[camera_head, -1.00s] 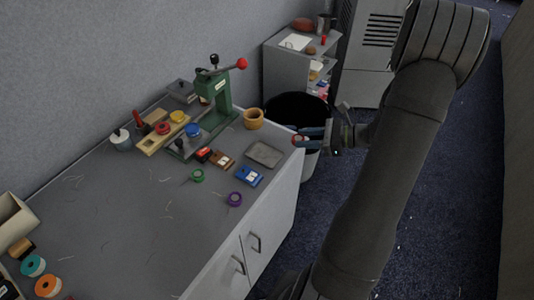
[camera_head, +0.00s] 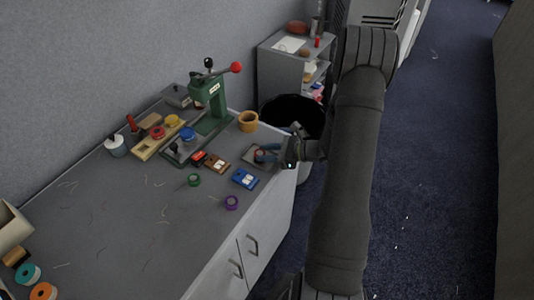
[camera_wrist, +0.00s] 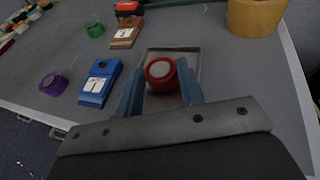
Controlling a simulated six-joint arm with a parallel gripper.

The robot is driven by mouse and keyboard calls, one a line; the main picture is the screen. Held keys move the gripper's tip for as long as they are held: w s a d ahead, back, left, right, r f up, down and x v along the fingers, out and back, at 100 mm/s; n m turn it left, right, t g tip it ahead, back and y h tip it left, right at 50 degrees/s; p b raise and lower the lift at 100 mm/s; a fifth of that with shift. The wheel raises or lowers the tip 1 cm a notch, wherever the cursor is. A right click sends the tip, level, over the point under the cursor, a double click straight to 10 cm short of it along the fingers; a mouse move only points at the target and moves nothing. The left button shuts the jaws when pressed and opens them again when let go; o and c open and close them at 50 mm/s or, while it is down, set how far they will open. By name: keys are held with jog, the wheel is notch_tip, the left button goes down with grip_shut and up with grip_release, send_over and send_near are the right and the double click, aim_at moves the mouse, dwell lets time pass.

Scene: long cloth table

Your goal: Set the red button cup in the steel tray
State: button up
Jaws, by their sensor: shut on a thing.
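The red button cup (camera_wrist: 161,72), a small round cup with a pale grey centre, is held between the blue fingers of my gripper (camera_wrist: 160,88) in the wrist view. My gripper (camera_head: 266,153) is shut on it at the steel tray. The steel tray (camera_wrist: 188,54) is a shallow grey rectangle; its far end and sides show around the cup, and its near part is hidden by my gripper. In the head view the tray (camera_head: 250,156) is partly covered by my fingers. The cup lies within the tray's outline; I cannot tell whether it touches the tray floor.
A blue boxed item (camera_wrist: 99,83) and a brown one (camera_wrist: 126,32) lie left of the tray. Green (camera_head: 194,180) and purple (camera_head: 231,202) cups stand nearby. A wooden pot (camera_head: 248,121) and green press (camera_head: 212,105) stand behind. The table's right edge is close.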

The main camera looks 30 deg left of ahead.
jog(key=shift+f, duration=0.2)
jog(key=shift+f, duration=0.2)
jog(key=o, duration=0.8)
jog(key=shift+c, duration=0.2)
jog(key=shift+r, duration=0.1)
jog(key=shift+r, duration=0.15)
jog(key=v, duration=1.2)
